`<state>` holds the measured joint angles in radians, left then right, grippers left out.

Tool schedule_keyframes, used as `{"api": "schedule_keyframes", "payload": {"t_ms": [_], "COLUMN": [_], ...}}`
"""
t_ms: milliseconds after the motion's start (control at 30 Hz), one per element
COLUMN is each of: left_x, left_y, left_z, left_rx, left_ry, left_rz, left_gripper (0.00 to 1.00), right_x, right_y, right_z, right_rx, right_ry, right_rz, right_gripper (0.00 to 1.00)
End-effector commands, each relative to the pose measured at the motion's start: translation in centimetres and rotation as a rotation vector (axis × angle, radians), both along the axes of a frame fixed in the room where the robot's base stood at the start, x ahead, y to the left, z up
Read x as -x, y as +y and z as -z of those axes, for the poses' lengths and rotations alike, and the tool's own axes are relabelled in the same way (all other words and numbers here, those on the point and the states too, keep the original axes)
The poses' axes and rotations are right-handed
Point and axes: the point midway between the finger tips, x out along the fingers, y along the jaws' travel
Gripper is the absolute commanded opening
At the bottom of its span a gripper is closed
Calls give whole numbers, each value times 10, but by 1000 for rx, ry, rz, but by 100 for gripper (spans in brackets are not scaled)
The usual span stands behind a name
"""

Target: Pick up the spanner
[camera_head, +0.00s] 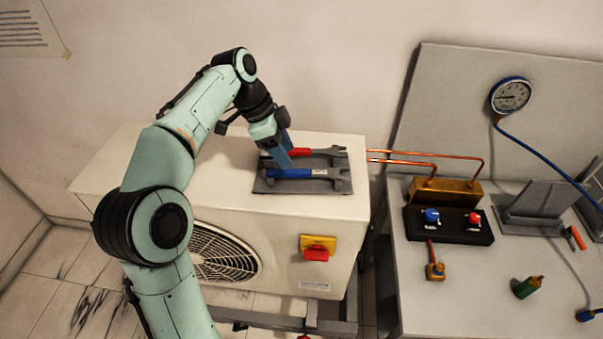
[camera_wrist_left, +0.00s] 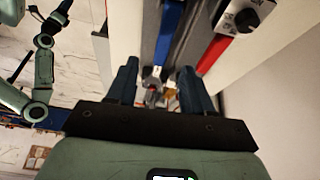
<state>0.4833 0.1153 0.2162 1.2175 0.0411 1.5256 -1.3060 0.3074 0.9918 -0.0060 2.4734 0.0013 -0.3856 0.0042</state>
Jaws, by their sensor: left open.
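Two grey spanners lie side by side on a dark grey mat (camera_head: 262,187) on top of the white fan unit. The nearer spanner has a blue handle (camera_head: 291,173); the farther one has a red handle (camera_head: 301,152). My left gripper (camera_head: 279,160) points down over the handle ends at the mat's left side. Its blue fingers are apart, with nothing seen gripped. In the left wrist view, the blue handle (camera_wrist_left: 168,32) and red handle (camera_wrist_left: 212,54) show beyond the open fingers (camera_wrist_left: 157,72). Contact with a handle cannot be told. My right gripper is out of view.
The fan unit (camera_head: 285,232) has a yellow-and-red switch (camera_head: 317,248) on its front. Copper pipes run right to a bench with a valve block (camera_head: 448,225), and a pressure gauge (camera_head: 510,95) is mounted behind it. The unit's top left of the mat is bare under my arm.

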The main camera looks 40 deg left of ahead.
Motion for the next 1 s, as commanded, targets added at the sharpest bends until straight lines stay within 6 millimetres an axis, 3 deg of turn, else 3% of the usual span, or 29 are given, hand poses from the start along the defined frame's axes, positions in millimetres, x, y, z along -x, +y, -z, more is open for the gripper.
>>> {"api": "schedule_keyframes", "payload": {"t_ms": [167, 500, 1000], "left_x": [-2, -13, -14], "left_y": [-3, -13, -14], "left_z": [12, 53, 56], "left_rx": [0, 0, -1], "left_ry": [1, 1, -1], "left_rz": [0, 0, 0], "left_gripper": [51, 51, 51], "right_x": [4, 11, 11], "right_y": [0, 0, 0], "right_z": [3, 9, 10], "right_rx": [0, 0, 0], "right_ry": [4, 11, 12], "right_rz": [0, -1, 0], "right_gripper": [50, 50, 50]}}
